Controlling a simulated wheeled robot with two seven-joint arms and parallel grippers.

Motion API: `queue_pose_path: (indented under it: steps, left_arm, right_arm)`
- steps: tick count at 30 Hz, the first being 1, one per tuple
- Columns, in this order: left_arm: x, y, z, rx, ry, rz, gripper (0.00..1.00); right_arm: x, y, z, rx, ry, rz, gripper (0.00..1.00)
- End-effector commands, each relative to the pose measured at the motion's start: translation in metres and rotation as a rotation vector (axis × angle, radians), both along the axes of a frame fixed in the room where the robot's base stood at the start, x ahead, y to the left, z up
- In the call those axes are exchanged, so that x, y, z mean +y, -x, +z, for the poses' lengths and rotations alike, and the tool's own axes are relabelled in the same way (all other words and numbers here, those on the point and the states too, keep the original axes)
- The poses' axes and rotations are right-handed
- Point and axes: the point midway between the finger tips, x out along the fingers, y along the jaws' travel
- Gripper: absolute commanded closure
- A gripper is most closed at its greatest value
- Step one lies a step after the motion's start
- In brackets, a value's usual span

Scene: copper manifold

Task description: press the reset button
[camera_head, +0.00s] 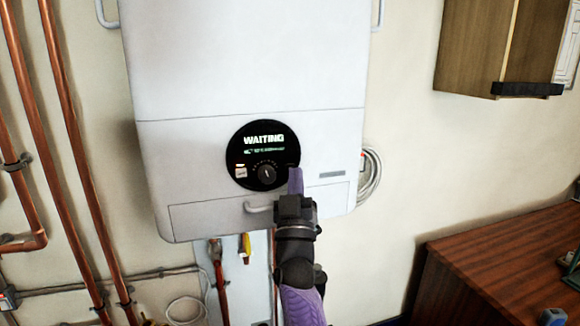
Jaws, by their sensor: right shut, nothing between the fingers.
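The round black control panel (262,155) sits on the lower front of the white boiler (250,65). Its display reads "WAITING" above a line of small green text. A dial (266,173) is at its lower middle. A small pale square (240,172) with a yellow mark above it is at its lower left. No label that I can read marks a reset button. My right gripper (295,178) is shut and empty, its fingertips overlapping the panel's lower right edge. They hide what lies behind them; I cannot tell whether they touch it. My left gripper is not in view.
Copper pipes (72,130) run up the wall at left. A handle (258,207) is on the boiler's lower edge beside my right gripper. A wooden wall cabinet (490,45) hangs upper right, above a dark wooden worktop (505,260).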

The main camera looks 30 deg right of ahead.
Motion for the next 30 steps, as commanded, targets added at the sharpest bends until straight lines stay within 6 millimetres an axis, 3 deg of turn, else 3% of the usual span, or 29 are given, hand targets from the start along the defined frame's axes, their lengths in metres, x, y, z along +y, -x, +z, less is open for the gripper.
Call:
queue_pose_path:
  steps: [13, 30]
  left_arm:
    - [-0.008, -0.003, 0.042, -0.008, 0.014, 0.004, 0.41]
    - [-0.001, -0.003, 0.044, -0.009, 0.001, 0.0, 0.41]
  right_arm:
    - [0.01, 0.041, 0.004, 0.001, 0.0, -0.001, 1.0]
    - [0.011, 0.048, 0.0, 0.0, 0.0, 0.0, 1.0]
